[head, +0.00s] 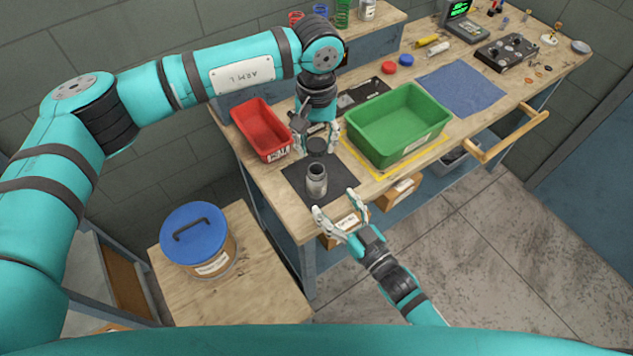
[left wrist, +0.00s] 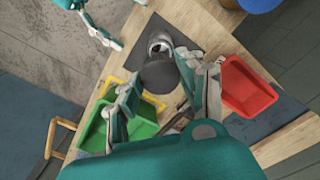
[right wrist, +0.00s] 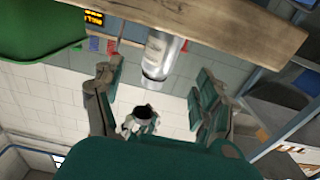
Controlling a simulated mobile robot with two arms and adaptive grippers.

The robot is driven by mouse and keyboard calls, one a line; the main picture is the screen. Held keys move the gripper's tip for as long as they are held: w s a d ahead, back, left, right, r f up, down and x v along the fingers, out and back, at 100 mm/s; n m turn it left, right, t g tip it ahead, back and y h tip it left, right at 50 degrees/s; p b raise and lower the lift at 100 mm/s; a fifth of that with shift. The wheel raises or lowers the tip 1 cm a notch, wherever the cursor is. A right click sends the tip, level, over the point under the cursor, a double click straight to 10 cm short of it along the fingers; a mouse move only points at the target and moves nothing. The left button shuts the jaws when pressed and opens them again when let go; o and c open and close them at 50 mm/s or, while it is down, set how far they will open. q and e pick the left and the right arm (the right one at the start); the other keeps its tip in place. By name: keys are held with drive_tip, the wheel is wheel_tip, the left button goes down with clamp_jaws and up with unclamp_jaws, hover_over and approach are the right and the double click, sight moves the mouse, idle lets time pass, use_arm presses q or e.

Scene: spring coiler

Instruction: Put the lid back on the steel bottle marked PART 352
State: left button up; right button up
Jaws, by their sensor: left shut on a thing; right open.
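The steel bottle (head: 317,181) stands upright and open on a dark mat (head: 296,167) near the bench's front edge. It also shows in the left wrist view (left wrist: 156,46) and the right wrist view (right wrist: 157,57), where its label is too small to read. My left gripper (head: 316,143) is shut on the dark round lid (head: 317,147), just behind and above the bottle, apart from it. The lid covers part of the left wrist view (left wrist: 160,77). My right gripper (head: 340,212) is open and empty in front of the bottle, not touching it.
A red bin (head: 261,131) stands left of the mat. A green bin (head: 397,124) stands right, inside a yellow outline. A blue mat (head: 459,88) and a control box (head: 507,52) lie farther right. A blue-lidded tub (head: 198,240) stands on a lower table at left.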

sight(322, 189)
drive_tip(key=x, duration=0.8)
drive_tip(key=shift+w+a, duration=0.1)
drive_tip(key=shift+w, duration=0.05)
drive_tip(key=shift+c, duration=0.4)
clamp_jaws()
